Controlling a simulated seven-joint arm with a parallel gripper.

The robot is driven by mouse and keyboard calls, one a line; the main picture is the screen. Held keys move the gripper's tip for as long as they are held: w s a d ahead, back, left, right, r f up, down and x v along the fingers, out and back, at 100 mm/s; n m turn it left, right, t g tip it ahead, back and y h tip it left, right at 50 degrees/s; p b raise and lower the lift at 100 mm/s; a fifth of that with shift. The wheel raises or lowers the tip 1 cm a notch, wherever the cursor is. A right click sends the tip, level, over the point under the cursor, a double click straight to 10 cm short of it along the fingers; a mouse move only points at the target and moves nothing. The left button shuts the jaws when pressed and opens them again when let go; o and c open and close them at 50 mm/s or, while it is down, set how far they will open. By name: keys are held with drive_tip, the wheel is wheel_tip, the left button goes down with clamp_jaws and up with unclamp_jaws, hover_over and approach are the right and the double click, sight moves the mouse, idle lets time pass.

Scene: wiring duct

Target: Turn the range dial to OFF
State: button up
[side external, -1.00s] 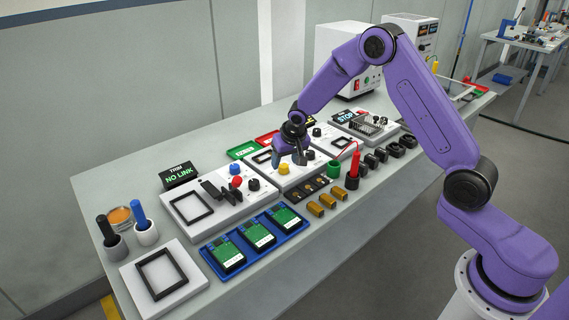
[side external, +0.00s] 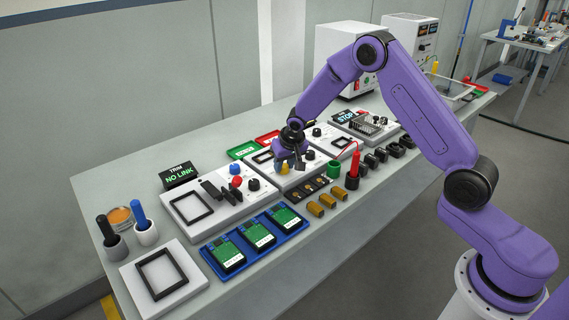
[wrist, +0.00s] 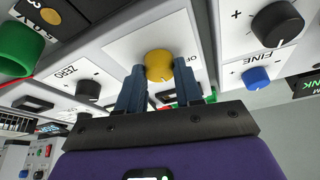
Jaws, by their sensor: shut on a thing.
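The range dial is a yellow round knob (wrist: 159,64) on a white panel in the wrist view. A partly covered label beginning "OF" sits just right of it. My gripper (wrist: 160,75) has one blue-grey finger on each side of the knob and is shut on it. Which way the dial points is not clear. In the side view the yellow knob (side external: 283,169) shows partly under my gripper (side external: 292,164), at the middle module of the bench row.
In the side view, a green cup (side external: 333,169), a red post (side external: 353,170) and a blue tray (side external: 233,268) stand nearby.

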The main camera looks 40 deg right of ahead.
drive_tip(key=shift+d+n+y, duration=0.1)
drive_tip(key=shift+n+y, duration=0.2)
drive_tip(key=shift+n, duration=0.3)
drive_tip(key=shift+d+n+y, duration=0.1)
drive_tip(key=shift+n+y, duration=0.9)
drive_tip(key=shift+n, duration=1.5)
drive_tip(key=shift+d+n+g+y, duration=0.1)
drive_tip(key=shift+n+g+y, duration=0.25)
drive_tip(key=shift+n, duration=1.05)
drive_tip(key=shift+n+g+y, duration=0.25)
drive_tip(key=shift+n+y, duration=0.2)
drive_tip(key=shift+n, duration=0.95)
drive_tip(key=o, duration=1)
drive_tip(key=shift+r, duration=0.1)
drive_tip(key=v, duration=1.7)
drive_tip(key=shift+d, duration=0.25)
